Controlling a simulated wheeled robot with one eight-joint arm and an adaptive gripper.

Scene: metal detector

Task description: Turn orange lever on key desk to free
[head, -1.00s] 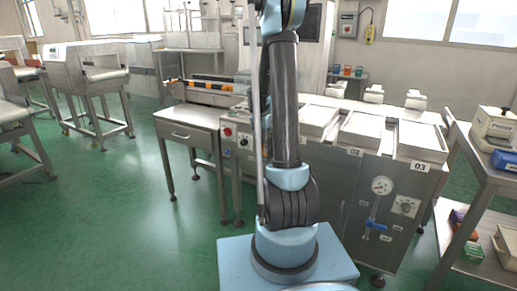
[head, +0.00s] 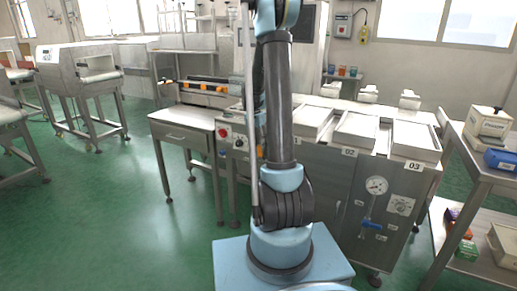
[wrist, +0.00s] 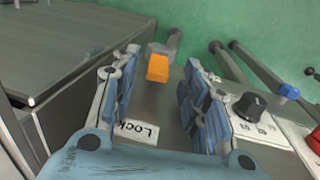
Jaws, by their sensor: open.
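The orange lever (wrist: 158,67) shows in the wrist view on a grey metal panel, with a dark grey stem or bracket behind it. A white label reading "Lock" (wrist: 138,131) lies on the panel nearer the camera. No "free" label is readable. My gripper (wrist: 161,63) is open, its blue-padded fingers on either side of the lever. I cannot tell whether either finger touches it. In the head view my own arm hides the gripper, and I cannot make out the lever clearly.
A steel table (head: 185,122) stands left of my arm. The machine with numbered trays (head: 355,130) stands right. A shelf cart (head: 487,165) is at far right.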

